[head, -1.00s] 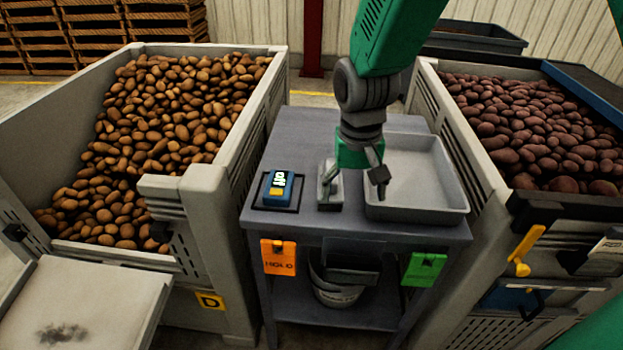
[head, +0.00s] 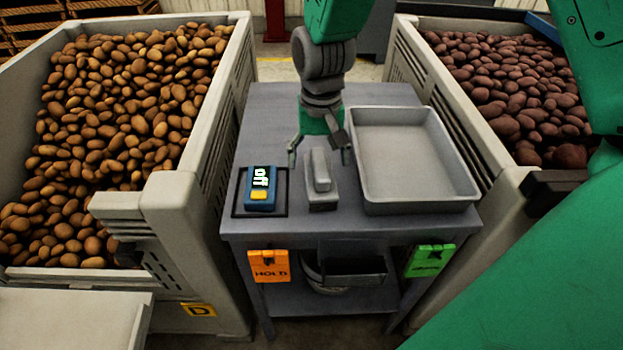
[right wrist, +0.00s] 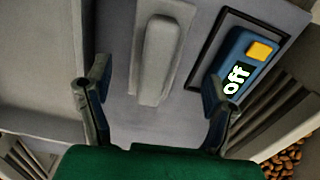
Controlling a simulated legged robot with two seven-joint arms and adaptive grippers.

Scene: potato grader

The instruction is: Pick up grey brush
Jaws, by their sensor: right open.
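The grey brush (head: 321,182) lies on the grey table (head: 281,215) between the blue device and the grey tray. It also shows in the right wrist view (right wrist: 159,60), its long raised handle fully visible. My right gripper (head: 319,158) is open over the back part of the brush, one finger on each side of it in the picture. In the right wrist view the open fingers (right wrist: 157,80) frame the near end of the brush with gaps on both sides, and nothing is held. My left gripper is not in view.
A blue device (head: 262,188) reading "off" sits close left of the brush. The grey tray (head: 420,196) stands close right. Potato crates flank the table on the left (head: 190,205) and right (head: 440,95). Orange (head: 268,266) and green (head: 429,261) tags hang at the front.

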